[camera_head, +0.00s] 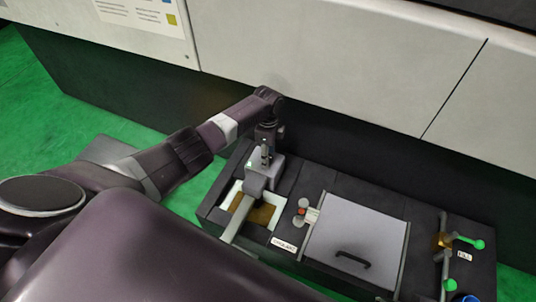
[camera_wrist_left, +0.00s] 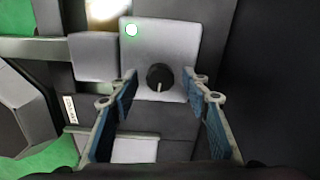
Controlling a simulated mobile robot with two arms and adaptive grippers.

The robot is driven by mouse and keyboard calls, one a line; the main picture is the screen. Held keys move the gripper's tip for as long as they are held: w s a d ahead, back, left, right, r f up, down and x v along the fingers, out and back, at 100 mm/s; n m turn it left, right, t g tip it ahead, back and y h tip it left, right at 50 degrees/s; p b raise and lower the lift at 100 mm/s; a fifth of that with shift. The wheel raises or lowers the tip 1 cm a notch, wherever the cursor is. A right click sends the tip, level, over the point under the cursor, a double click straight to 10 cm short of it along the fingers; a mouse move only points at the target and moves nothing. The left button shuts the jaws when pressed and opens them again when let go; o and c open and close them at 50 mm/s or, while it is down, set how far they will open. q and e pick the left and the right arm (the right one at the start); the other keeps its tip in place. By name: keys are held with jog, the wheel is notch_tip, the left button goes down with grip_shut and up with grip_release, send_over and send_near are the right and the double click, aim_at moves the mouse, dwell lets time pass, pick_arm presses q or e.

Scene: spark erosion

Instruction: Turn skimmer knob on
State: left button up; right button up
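The skimmer knob (camera_wrist_left: 160,76) is a round black knob with a pale pointer mark, on the light grey face of a small control box (camera_wrist_left: 178,40). The pointer points down in the left wrist view. A round green light (camera_wrist_left: 131,30) shows on the same face. In the head view the grey box (camera_head: 262,183) stands over the tank's left end, and the knob is hard to make out there. My left gripper (camera_wrist_left: 163,90) is open and empty, its blue-padded fingers on either side of the knob, apart from it. It also shows in the head view (camera_head: 266,150) above the box. My right gripper is out of view.
The dark tank (camera_head: 285,180) has a grey lid (camera_head: 355,235) with a black handle, a coolant label (camera_head: 284,245), a red-topped fitting (camera_head: 301,211) and green-handled valves (camera_head: 468,242). A machine wall (camera_head: 330,65) rises behind. Green floor (camera_head: 40,85) lies left.

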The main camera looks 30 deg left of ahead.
pick_arm(q)
notch_tip(320, 180, up, 12)
dwell(0.7)
jog(key=shift+f, duration=0.1)
dwell(0.3)
